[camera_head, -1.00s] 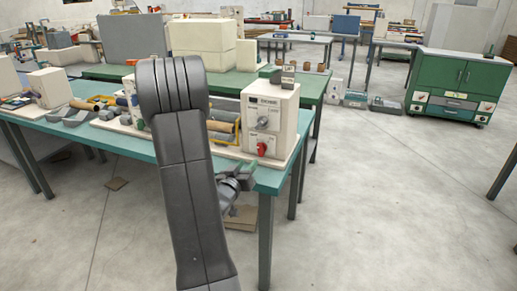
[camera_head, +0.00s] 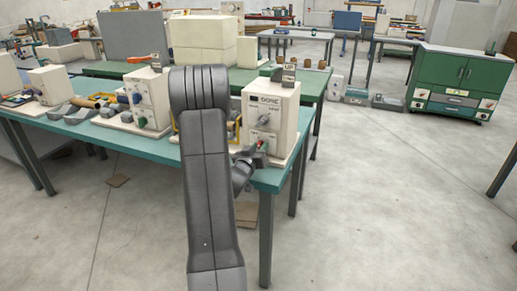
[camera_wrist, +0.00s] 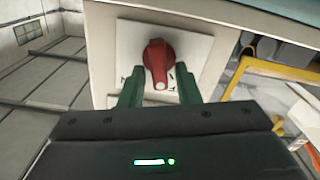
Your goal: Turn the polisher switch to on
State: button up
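A red rotary switch (camera_wrist: 158,62) sits on a pale square plate (camera_wrist: 190,42) on the front of a cream box-shaped machine (camera_head: 284,108) at the table's right end. In the wrist view its pointer end faces down, toward my gripper. My gripper (camera_wrist: 159,88) has its two green fingers apart, one on each side of the switch's lower part. Gaps show between fingers and switch, so it does not look clamped. In the head view my gripper (camera_head: 256,157) is right in front of the switch and mostly covers it.
The machine stands near the corner of a teal-topped table (camera_head: 270,181). A yellow frame (camera_wrist: 245,72) is close on the right in the wrist view. The floor to the right (camera_head: 400,200) is clear.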

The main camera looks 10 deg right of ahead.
grip_shut()
jog(key=shift+f+b, duration=0.1)
jog(key=shift+b, duration=0.4)
jog(key=shift+f+m+b, duration=0.1)
jog(key=shift+m+b, duration=0.6)
jog(key=shift+b, duration=0.1)
jog(key=m+b, duration=0.1)
jog(key=b, duration=0.1)
jog(key=m+b, duration=0.2)
jog(key=shift+s+d+f+b, duration=0.1)
jog(key=shift+s+d+b, duration=0.1)
jog(key=shift+b, duration=0.2)
jog(key=m+b, duration=0.3)
jog(key=shift+d+m+b, duration=0.1)
jog(key=shift+m+b, duration=0.2)
jog(key=shift+b, duration=0.1)
jog(key=shift+s+d+m+b, duration=0.1)
jog(key=shift+m+b, duration=1.15)
jog(key=shift+m, duration=0.25)
